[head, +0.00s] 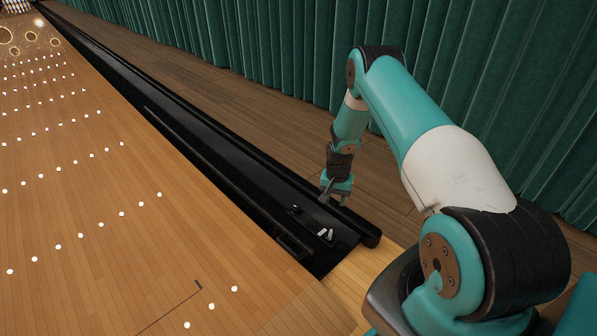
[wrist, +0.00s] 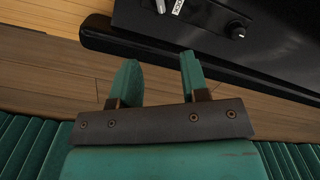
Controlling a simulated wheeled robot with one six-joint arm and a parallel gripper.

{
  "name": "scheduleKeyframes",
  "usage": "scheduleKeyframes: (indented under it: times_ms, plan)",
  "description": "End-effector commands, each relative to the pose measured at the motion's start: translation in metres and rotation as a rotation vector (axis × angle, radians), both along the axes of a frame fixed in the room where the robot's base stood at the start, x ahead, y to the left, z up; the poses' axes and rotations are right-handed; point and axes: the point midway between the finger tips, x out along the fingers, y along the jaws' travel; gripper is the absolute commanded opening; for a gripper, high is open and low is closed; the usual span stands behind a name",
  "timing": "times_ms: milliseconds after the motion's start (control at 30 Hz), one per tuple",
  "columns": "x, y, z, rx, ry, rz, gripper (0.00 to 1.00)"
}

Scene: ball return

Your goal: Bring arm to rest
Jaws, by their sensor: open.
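My arm, teal with white and dark joints, reaches up and over from the lower right in the head view. My gripper (head: 333,197) hangs pointing down beside the near end of the black ball-return track (head: 205,135). In the wrist view my gripper (wrist: 158,72) shows two teal fingers spread apart with nothing between them. The wood floor lies beyond the fingertips, along with the edge of the black track (wrist: 145,45). I see no ball in either view.
Small fittings and a white label (head: 322,232) sit on the track's near end; a black knob (wrist: 237,30) shows in the wrist view. A green curtain (head: 280,45) runs along the right. The wooden lane (head: 110,215) with several small lights lies left, clear.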

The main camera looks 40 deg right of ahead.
Motion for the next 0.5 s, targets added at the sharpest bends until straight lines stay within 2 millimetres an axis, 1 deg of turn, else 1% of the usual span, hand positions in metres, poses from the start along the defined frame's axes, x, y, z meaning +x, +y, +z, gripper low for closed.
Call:
scheduleKeyframes:
  times_ms: [167, 267, 367, 467, 500]
  plan:
    - [0.000, 0.000, 0.000, 0.000, 0.000, 0.000, 0.41]
    - [0.005, 0.005, 0.011, 0.002, -0.007, 0.017, 0.41]
    - [0.017, 0.023, 0.044, 0.014, -0.026, 0.078, 0.41]
    - [0.030, 0.059, 0.101, 0.038, -0.053, 0.188, 0.41]
    - [0.034, 0.077, 0.128, 0.050, -0.066, 0.242, 0.41]
